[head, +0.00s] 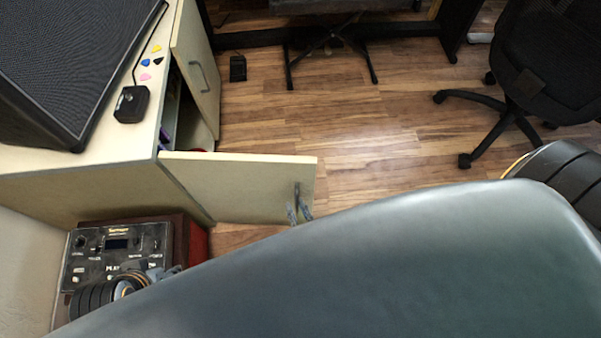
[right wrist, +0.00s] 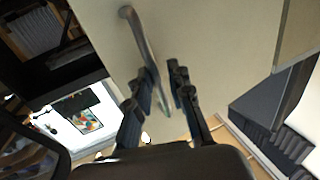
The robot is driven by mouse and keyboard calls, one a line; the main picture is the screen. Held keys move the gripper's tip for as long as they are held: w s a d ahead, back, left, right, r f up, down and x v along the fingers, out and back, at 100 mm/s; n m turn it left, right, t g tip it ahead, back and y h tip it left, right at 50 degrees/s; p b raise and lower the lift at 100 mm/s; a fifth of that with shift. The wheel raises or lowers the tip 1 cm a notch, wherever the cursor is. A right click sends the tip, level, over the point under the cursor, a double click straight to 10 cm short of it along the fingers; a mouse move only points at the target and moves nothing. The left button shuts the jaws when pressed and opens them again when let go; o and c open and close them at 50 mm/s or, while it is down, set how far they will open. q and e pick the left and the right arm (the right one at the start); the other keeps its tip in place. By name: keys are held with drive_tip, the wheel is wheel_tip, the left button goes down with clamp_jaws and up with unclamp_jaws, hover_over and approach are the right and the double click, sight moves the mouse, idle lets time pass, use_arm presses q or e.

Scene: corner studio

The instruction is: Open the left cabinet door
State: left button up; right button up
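The cabinet (head: 80,190) stands at the left in the head view. The fingertips (head: 299,210) also show by the door's free end.
The far door (head: 195,65) has its own handle and looks shut or nearly so. A red-sided device with knobs (head: 115,245) sits below the cabinet's near side. A speaker (head: 70,60) stands on top. An office chair (head: 550,70) is at right.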

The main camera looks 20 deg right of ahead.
drive_tip(key=shift+o, duration=1.4)
drive_tip(key=shift+w+a+r, duration=0.1)
drive_tip(key=shift+w+a, duration=0.1)
drive_tip(key=shift+a, duration=0.45)
drive_tip(key=shift+s+d, duration=0.1)
drive_tip(key=shift+d, duration=0.1)
drive_tip(key=s, duration=1.2)
drive_tip(key=shift+s, duration=0.1)
